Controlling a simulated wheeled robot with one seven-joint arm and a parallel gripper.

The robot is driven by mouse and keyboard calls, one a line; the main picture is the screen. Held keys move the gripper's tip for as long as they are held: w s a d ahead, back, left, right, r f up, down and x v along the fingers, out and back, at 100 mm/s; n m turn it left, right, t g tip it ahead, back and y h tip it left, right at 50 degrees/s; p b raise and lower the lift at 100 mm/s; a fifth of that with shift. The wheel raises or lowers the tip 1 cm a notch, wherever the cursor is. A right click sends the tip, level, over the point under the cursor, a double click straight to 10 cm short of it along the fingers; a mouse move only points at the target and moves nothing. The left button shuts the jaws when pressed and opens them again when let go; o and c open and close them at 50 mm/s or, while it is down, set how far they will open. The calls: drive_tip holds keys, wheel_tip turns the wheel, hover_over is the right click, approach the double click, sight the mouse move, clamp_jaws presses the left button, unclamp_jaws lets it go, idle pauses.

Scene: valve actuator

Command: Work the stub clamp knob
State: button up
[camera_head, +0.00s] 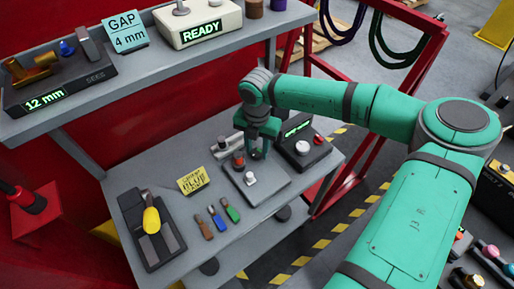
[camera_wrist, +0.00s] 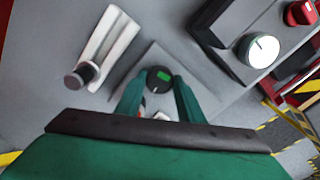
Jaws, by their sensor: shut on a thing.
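My gripper (camera_head: 258,152) reaches down over the far corner of a grey plate (camera_head: 270,182) on the bench. The fingers hide the knob in the head view. I cannot tell whether it has turned. A silver-white knob or post (camera_head: 250,178) stands on the same plate, nearer the front.
A control box (camera_head: 305,150) with a white knob and a red knob stands just right of my gripper. A pale rail (camera_wrist: 108,35) with a dark-capped post (camera_wrist: 82,75) lies left. Several screwdrivers (camera_head: 215,218) and a yellow sign (camera_head: 193,180) lie further left. A shelf (camera_head: 150,70) overhangs behind.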

sight(257, 152)
drive_tip(key=o, duration=1.1)
drive_tip(key=shift+c, duration=0.2)
wheel_tip(257, 152, up, 11)
drive_tip(key=shift+a+f, duration=0.1)
